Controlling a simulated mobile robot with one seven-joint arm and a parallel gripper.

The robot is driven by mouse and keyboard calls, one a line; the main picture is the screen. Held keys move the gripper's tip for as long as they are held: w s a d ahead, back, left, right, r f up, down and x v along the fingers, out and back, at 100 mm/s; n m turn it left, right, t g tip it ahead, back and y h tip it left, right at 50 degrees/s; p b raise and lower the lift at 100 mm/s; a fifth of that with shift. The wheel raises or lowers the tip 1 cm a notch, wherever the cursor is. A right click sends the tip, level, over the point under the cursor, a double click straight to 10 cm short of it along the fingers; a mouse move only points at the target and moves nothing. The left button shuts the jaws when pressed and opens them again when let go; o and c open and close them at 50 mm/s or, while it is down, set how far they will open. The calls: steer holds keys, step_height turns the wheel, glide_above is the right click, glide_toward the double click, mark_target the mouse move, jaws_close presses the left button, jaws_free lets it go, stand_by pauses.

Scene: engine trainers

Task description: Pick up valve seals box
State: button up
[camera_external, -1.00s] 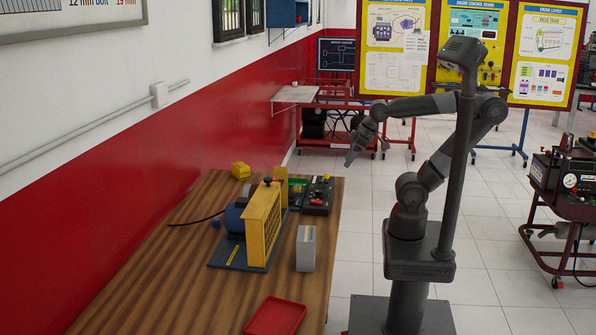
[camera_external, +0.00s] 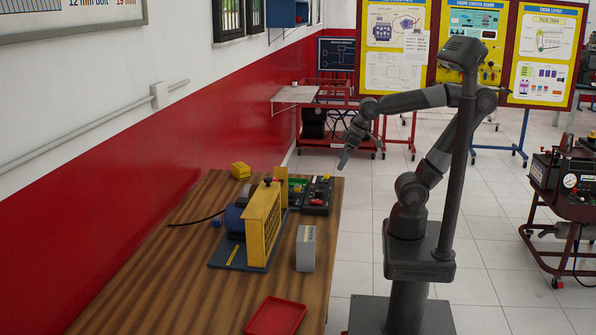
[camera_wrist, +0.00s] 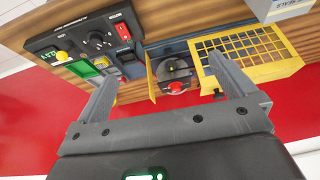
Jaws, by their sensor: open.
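The likely valve seals box is a grey upright box (camera_external: 305,249) near the right edge of the wooden table. In the wrist view it shows at the top right corner as a pale box (camera_wrist: 285,10), partly cut off, with lettering too small to read surely. My gripper (camera_external: 345,158) is above and beyond the table's far right end, well away from the box. In the wrist view my gripper (camera_wrist: 163,76) has its two fingers spread, with nothing held between them.
A yellow-grille motor unit (camera_external: 261,226) stands left of the grey box. A black control panel (camera_external: 318,194) lies at the table's far end. A small yellow block (camera_external: 241,170) sits at the far left, and a red tray (camera_external: 275,316) lies at the near edge. The wall borders the table's left.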

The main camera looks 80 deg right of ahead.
steer(key=w+a+f+g, duration=0.25)
steer(key=w+a, duration=0.55)
steer(key=a, duration=0.4)
steer(key=n+g, duration=0.1)
steer(key=g, duration=0.2)
glide_above(306, 244)
steer(key=d, duration=0.6)
steer(key=shift+t, duration=0.25)
steer(key=f, duration=0.4)
steer(key=w+f, duration=0.1)
steer(key=f, duration=0.1)
steer(key=shift+a+f, duration=0.15)
steer(key=shift+f, duration=0.1)
steer(key=shift+s+a+f, duration=0.1)
steer(key=shift+a+f, duration=0.1)
steer(key=shift+f, duration=0.05)
step_height(306, 244, down, 10)
steer(key=shift+s+a+f, duration=0.1)
steer(key=shift+f, duration=0.15)
steer(key=c, duration=0.9)
